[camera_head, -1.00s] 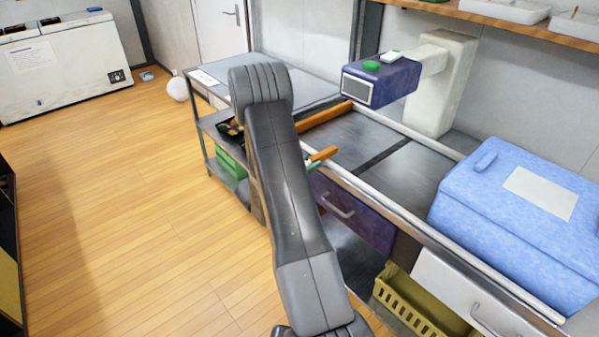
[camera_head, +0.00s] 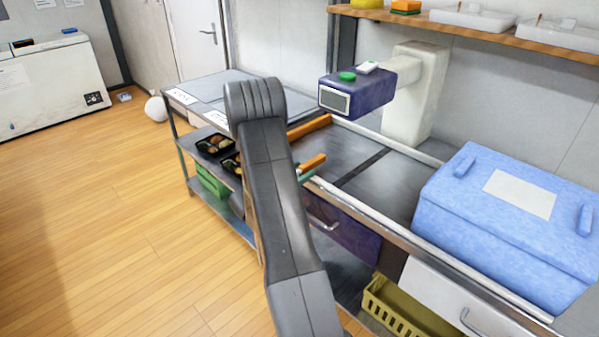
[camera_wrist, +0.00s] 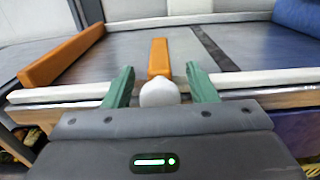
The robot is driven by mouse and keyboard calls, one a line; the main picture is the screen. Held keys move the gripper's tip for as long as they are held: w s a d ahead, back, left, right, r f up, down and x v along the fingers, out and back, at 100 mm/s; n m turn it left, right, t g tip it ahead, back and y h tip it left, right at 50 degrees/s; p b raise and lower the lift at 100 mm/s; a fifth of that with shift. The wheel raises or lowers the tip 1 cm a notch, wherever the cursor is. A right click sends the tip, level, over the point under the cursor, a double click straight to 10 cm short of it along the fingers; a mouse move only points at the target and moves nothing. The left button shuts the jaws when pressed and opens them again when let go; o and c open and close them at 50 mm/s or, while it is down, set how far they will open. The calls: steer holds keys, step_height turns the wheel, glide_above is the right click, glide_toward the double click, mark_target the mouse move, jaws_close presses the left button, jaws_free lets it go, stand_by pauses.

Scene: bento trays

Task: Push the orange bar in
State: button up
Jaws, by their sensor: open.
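The orange bar (camera_wrist: 159,57) lies on the grey metal counter (camera_wrist: 195,45) and points away from me, with a rounded white end (camera_wrist: 159,93) nearest me at the counter's edge. The bar also shows in the head view (camera_head: 313,161), just right of my arm. My gripper (camera_wrist: 160,88) is open; its green fingers stand left and right of the white end, with gaps on both sides. I cannot tell whether anything touches the bar. In the head view my arm hides most of the gripper.
A longer orange rail (camera_wrist: 62,57) lies left of the bar. A white rail (camera_wrist: 255,78) runs along the counter's front edge. A purple scanner head (camera_head: 365,92) overhangs the counter, and a blue box (camera_head: 500,235) stands at the right. Black food trays (camera_head: 215,144) sit on the left cart.

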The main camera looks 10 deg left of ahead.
steer(key=b+v, duration=0.1)
steer(key=v, duration=1.2)
steer(key=shift+s+a+b, duration=0.25)
steer(key=shift+s+b, duration=0.05)
steer(key=shift+b, duration=0.1)
steer(key=shift+w, duration=0.1)
steer(key=p+x, duration=0.2)
steer(key=x, duration=1.1)
steer(key=shift+w+d, duration=0.1)
steer(key=shift+d, duration=0.1)
steer(key=shift+s+a, duration=0.3)
steer(key=shift+s, duration=0.05)
steer(key=shift+w, duration=0.1)
